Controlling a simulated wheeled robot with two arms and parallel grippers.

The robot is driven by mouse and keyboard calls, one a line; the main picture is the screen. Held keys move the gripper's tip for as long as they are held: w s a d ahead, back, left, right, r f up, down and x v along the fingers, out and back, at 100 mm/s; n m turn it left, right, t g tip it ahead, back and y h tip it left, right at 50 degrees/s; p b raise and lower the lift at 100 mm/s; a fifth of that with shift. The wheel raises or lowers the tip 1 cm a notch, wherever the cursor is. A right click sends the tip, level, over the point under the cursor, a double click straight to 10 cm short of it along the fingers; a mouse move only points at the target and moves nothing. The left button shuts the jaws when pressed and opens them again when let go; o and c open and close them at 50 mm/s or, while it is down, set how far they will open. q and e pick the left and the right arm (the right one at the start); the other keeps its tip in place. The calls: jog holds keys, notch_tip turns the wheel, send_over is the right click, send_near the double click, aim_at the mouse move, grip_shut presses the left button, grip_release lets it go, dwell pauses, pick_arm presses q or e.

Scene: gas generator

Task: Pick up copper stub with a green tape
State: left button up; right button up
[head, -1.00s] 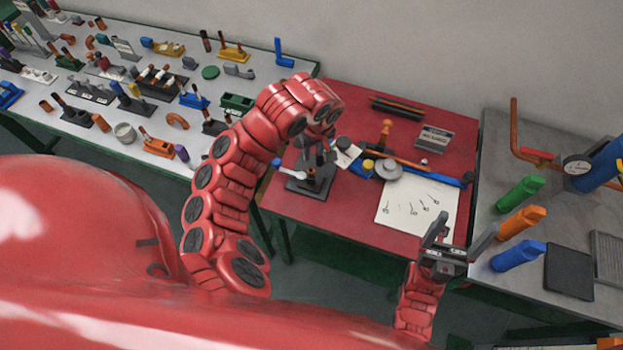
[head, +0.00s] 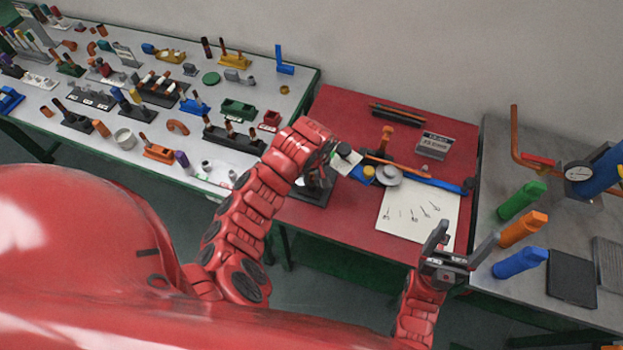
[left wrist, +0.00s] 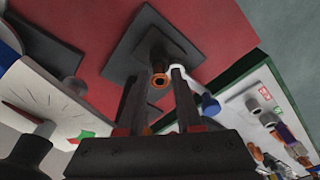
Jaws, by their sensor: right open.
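My left gripper's fingers (left wrist: 157,98) are apart in the left wrist view. A dark upright post with a copper-coloured ring end (left wrist: 159,80) shows between them, with gaps on both sides. The post stands on a black square base (left wrist: 126,62) on the red table; this base also shows in the head view (head: 312,196). In the head view my left gripper (head: 330,160) is over this stand, mostly hidden by its arm. I cannot pick out green tape on the copper end. My right gripper (head: 456,246) is open and empty at the red table's front right.
The red table (head: 345,218) also holds a white sheet (head: 418,212), a grey disc (head: 387,176) and a blue bar (head: 430,174). A left table (head: 215,175) is crowded with small parts.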

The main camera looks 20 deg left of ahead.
pick_arm(q)
jog(key=shift+f, duration=0.2)
grip_shut()
jog(key=shift+r, duration=0.15)
